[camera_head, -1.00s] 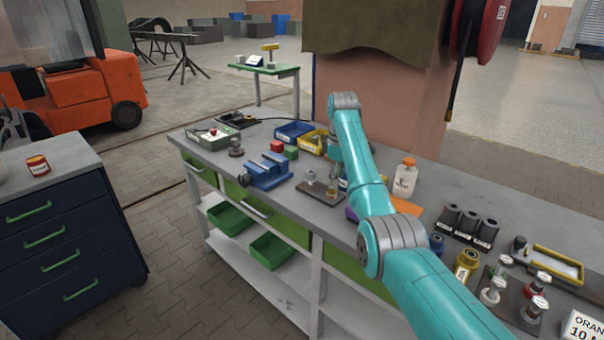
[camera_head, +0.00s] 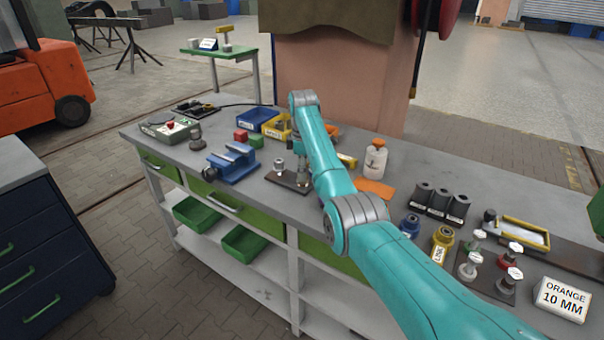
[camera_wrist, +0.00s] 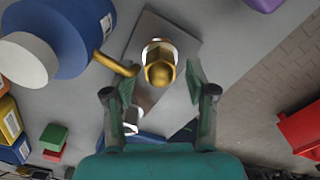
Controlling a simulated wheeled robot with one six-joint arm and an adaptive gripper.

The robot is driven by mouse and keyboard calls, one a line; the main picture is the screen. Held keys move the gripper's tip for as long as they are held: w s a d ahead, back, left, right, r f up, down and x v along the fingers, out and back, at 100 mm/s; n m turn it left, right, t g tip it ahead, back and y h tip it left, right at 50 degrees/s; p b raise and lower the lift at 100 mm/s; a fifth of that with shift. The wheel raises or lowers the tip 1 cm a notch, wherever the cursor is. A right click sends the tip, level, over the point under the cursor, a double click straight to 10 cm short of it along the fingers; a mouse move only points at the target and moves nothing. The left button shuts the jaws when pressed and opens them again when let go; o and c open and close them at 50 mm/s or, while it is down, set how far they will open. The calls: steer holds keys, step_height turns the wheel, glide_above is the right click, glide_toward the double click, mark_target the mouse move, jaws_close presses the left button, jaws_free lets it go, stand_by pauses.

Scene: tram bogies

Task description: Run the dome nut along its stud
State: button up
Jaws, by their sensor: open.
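In the wrist view, a brass dome nut (camera_wrist: 160,73) stands over a grey metal plate (camera_wrist: 185,43), with a pale ring showing around its far side. My gripper (camera_wrist: 161,78) is open, one finger on each side of the nut, with a visible gap on the right. Whether either finger touches it cannot be told. The stud under the nut is hidden by it. In the head view the plate (camera_head: 284,183) lies on the bench, and my gripper (camera_head: 302,165) is over its right part. My arm hides the dome nut there. A silver fitting (camera_head: 279,165) stands on the plate's left part.
A blue vise (camera_head: 235,163) stands left of the plate. In the wrist view, a blue container (camera_wrist: 75,30) and a brass rod (camera_wrist: 115,62) are close to the left finger.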

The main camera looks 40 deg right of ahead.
steer(key=shift+f, duration=0.7)
jaws_close()
